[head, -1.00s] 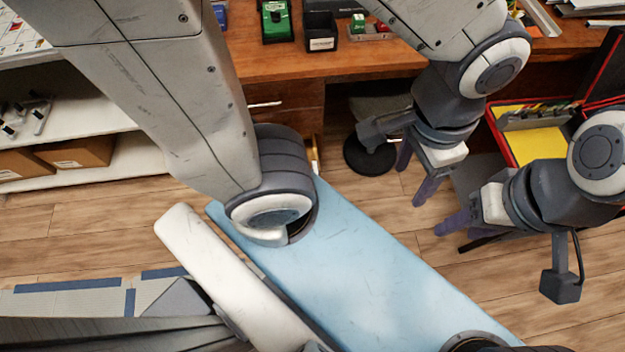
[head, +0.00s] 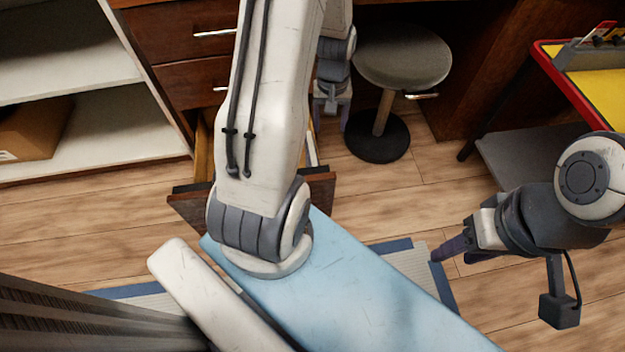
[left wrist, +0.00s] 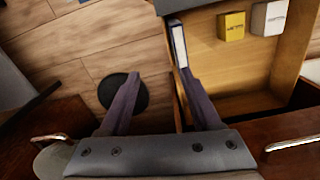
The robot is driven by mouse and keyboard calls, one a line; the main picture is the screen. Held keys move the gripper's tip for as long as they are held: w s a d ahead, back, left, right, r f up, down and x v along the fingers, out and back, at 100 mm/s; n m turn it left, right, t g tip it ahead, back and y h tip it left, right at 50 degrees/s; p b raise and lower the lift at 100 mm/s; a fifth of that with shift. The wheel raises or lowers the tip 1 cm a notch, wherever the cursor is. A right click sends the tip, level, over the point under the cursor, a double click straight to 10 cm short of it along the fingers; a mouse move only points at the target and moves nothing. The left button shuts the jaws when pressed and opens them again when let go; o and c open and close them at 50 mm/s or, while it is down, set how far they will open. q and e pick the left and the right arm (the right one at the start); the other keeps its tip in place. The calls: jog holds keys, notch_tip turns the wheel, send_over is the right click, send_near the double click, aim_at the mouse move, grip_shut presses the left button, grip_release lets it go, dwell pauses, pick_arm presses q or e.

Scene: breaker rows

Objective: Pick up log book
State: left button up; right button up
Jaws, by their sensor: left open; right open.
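A thin blue and white book-like item (left wrist: 179,44), possibly the log book, stands on edge along the left side of the open drawer (left wrist: 230,75) in the left wrist view. Its cover text cannot be read. In the head view a narrow white edge (head: 311,150) shows at the drawer's right side. My left gripper (head: 332,112) is open above the drawer's right edge; in the left wrist view its fingers (left wrist: 160,105) are spread apart, one beside the item's near end, with nothing between them. My right gripper (head: 452,252) is open and empty over the floor.
A yellow box (left wrist: 231,26) and a white box (left wrist: 269,18) lie in the drawer. A round stool (head: 402,55) stands right of the drawer. A red-edged case with yellow inside (head: 595,85) is at the far right. White shelves (head: 95,135) stand at the left.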

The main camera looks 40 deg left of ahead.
pick_arm(q)
jog(key=n+b, duration=0.2)
jog(key=b, duration=0.1)
send_near(312, 166)
jog(key=w+a+f, duration=0.3)
jog(key=w+f, duration=0.1)
jog(key=shift+w+a+f, duration=0.25)
jog(key=shift+a, duration=0.15)
notch_tip(312, 166, down, 5)
jog(key=b, duration=0.3)
notch_tip(312, 166, down, 5)
jog(key=b, duration=0.4)
jog(key=shift+a, duration=0.1)
jog(key=shift+r, duration=0.15)
pick_arm(e)
notch_tip(312, 166, down, 12)
pick_arm(q)
grip_shut()
jog(key=shift+w, duration=0.1)
